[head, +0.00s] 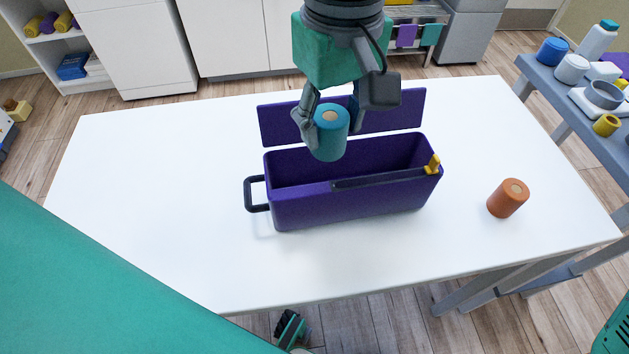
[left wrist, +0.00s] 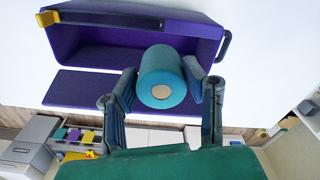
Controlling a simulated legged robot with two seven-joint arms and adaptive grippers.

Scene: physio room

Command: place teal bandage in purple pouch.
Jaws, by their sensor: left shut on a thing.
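The teal bandage (head: 331,141) is a short roll with a tan core. My left gripper (head: 333,118) is shut on it, with a finger on each side, and holds it over the back part of the purple pouch's opening. The bandage also shows between the fingers in the left wrist view (left wrist: 163,80). The purple pouch (head: 350,206) stands open on the white table, its lid flap (head: 385,109) laid out behind it. It has a dark handle at its left and a yellow clip (head: 433,164) at its right. The part of its inside behind the bandage is hidden. My right gripper is not in view.
The table left of the pouch is clear. A grey side table (head: 549,97) at the right holds several jars and bottles. White cabinets stand behind.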

